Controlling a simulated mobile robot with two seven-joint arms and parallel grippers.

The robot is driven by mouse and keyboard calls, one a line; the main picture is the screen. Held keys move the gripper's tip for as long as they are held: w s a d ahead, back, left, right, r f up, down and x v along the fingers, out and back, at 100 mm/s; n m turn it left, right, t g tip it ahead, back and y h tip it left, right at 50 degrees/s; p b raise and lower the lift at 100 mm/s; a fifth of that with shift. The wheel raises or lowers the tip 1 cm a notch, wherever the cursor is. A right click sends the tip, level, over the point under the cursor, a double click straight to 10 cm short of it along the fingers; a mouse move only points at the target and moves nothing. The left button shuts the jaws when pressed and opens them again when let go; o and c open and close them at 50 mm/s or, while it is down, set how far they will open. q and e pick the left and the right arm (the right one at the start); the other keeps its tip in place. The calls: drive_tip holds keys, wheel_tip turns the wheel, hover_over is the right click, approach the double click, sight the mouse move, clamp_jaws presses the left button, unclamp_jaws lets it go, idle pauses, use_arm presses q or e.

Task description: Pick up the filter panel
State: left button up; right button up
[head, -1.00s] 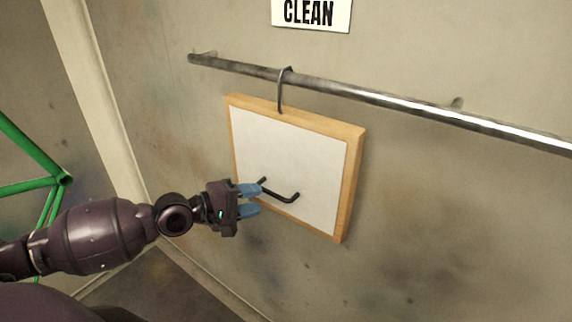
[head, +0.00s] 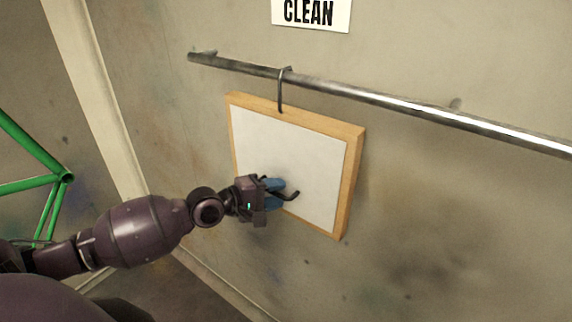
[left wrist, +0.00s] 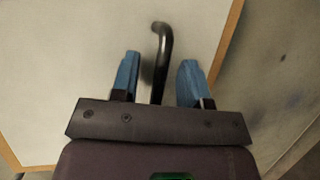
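The filter panel (head: 315,165) is a white square sheet in a wooden frame. It hangs by a dark hook (head: 281,92) from a metal rail on the wall. A black bar handle (head: 292,196) sticks out from its lower face. My left gripper (head: 276,193) is at the handle, with blue fingertips. In the left wrist view my left gripper (left wrist: 160,80) is open, and the handle (left wrist: 160,60) lies between the two fingers with gaps on both sides. The near part of the handle is hidden behind the gripper. My right gripper is not in view.
The metal rail (head: 400,104) runs along the wall above the panel. A sign reading "CLEAN" (head: 310,13) is above the rail. A green tube frame (head: 45,180) stands at the left. The wall right of the panel is bare.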

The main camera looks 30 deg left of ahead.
use_arm(q)
clamp_jaws()
